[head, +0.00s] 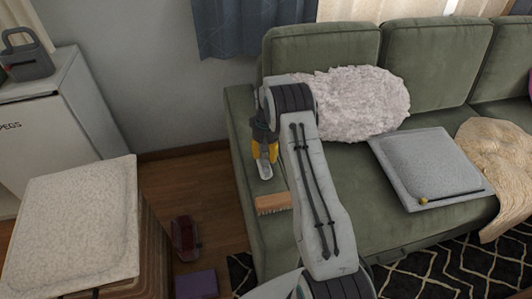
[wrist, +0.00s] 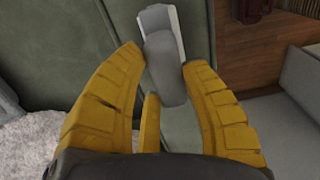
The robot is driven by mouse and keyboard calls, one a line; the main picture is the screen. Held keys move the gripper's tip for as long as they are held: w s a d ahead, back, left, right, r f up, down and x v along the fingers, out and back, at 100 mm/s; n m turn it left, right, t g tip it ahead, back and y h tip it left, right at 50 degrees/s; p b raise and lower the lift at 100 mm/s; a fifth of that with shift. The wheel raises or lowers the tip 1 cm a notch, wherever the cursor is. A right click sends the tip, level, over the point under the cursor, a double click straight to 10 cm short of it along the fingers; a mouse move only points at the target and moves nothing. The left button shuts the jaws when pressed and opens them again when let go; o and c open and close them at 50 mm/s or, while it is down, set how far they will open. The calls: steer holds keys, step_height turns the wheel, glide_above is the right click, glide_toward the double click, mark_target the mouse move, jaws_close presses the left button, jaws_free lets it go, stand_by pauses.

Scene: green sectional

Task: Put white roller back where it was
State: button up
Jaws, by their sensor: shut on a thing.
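The white roller (head: 265,169) is a small pale grey-white piece below my gripper's yellow fingers, over the left arm of the green sofa. The green sofa arm (head: 246,180) is beneath. I cannot tell whether the roller touches the sofa arm.
A wooden brush (head: 273,203) lies on the sofa arm just in front of the roller. A fluffy white cushion (head: 360,102) and a grey cushion (head: 425,165) are to the right. A speckled-topped stand (head: 75,215) is at left, with a dark red item (head: 185,238) on the floor.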

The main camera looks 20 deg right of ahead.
steer(key=shift+f, duration=0.35)
steer(key=shift+f, duration=0.1)
steer(key=o, duration=1.1)
